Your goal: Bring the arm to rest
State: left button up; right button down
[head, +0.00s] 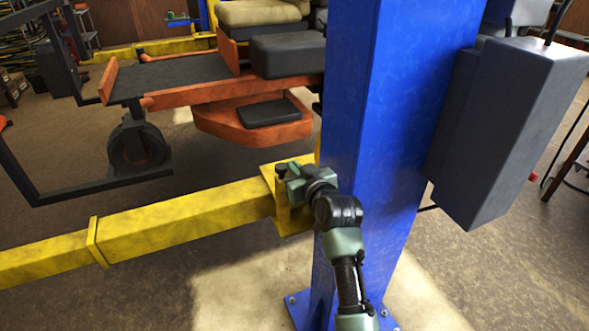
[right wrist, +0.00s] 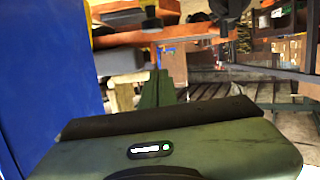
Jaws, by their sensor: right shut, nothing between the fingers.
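My right arm reaches up from the bottom of the head view, in front of the blue lift post (head: 365,130). My right gripper (head: 284,172) is at the end of the yellow lift arm (head: 185,218), beside the post's left face. It is shut with nothing in it. In the right wrist view its closed green fingers (right wrist: 156,88) point away from the camera, with the blue post at left. Whether the gripper touches the yellow arm cannot be told. My left gripper is not in view.
An orange mower (head: 230,90) with black platform and wheel stands behind the yellow arm. A dark grey box (head: 510,130) is mounted on the post's right side. A black frame (head: 70,190) is at left. Bare floor (head: 510,270) lies at lower right.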

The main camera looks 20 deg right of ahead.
jog(key=shift+f, duration=0.15)
jog(key=s+a+f+g, duration=0.15)
jog(key=s+f, duration=0.35)
jog(key=f, duration=0.8)
jog(key=s+a+f+g, duration=0.1)
jog(key=s+f+g, duration=0.3)
jog(key=f, duration=0.9)
jog(key=s+a+f+g, duration=0.2)
jog(key=s+f, duration=0.4)
jog(key=f, duration=0.7)
jog(key=s+d+f+g, duration=0.1)
jog(key=s+f, duration=0.6)
jog(key=s, duration=0.7)
jog(key=s+d+f+n+g, duration=0.1)
jog(key=s+d+f+g, duration=0.1)
jog(key=s+f, duration=0.6)
jog(key=s+d+f+g, duration=0.1)
jog(key=s+f+g, duration=0.3)
jog(key=s, duration=1.8)
notch_tip(320, 180, down, 4)
jog(key=shift+d+r+n, duration=0.1)
jog(key=shift+d+n, duration=0.2)
jog(key=shift+d, duration=0.1)
